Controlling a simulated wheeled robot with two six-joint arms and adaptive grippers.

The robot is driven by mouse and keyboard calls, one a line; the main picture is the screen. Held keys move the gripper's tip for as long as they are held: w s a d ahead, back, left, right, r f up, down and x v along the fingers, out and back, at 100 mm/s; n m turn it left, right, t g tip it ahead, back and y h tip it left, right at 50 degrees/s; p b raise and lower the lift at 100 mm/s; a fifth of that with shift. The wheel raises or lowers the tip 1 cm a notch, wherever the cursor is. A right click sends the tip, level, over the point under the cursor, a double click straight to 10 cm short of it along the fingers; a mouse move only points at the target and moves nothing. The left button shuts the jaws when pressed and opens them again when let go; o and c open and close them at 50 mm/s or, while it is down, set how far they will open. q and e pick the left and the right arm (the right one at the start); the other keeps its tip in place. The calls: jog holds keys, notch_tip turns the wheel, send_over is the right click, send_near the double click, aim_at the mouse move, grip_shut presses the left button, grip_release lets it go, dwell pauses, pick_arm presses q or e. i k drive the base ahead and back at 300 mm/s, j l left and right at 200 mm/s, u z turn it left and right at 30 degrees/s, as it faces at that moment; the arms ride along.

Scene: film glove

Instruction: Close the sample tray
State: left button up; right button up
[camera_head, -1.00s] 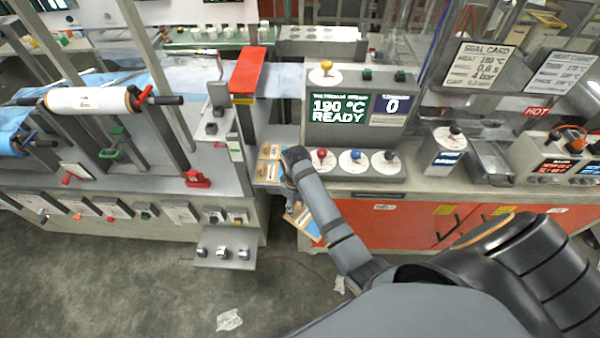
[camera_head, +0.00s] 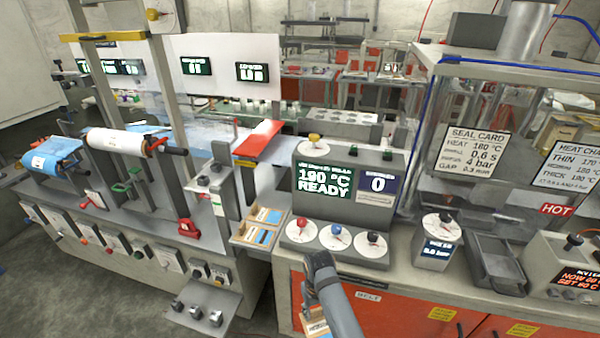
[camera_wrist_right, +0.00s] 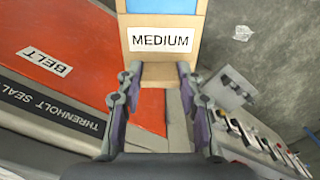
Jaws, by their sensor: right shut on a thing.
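My right gripper (camera_wrist_right: 160,80) is shut on a wooden block (camera_wrist_right: 158,74) with a blue face and a MEDIUM label. In the head view the gripper (camera_head: 314,304) hangs in front of the red cabinet, and part of the block (camera_head: 316,325) shows at the bottom edge. A small ledge (camera_head: 240,243) left of the READY console holds wooden blocks with blue faces (camera_head: 257,226). An open grey metal tray (camera_head: 497,263) stands on the counter at the right. I cannot tell which of these is the sample tray. My left gripper is not in view.
The console (camera_head: 340,200) has several round dials in front. A pressure gauge box (camera_head: 437,243) and a HOT sealing unit (camera_head: 570,265) flank the metal tray. A film machine with rolls (camera_head: 115,143) stands left. A shelf with knobs (camera_head: 203,310) juts out low.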

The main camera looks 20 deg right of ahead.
aim_at(500, 269)
jog(key=k+l+u, duration=0.15)
jog(key=k+l, duration=0.25)
jog(key=l, duration=0.4)
jog(key=k+l+u, duration=0.15)
jog(key=k+l, duration=0.35)
jog(key=l, duration=0.3)
jog(key=k+l+u, duration=0.1)
jog(key=k+l, duration=0.4)
jog(key=l, duration=0.2)
jog(key=k+l+u, duration=0.15)
jog(key=k+l, duration=0.35)
jog(key=l, duration=0.2)
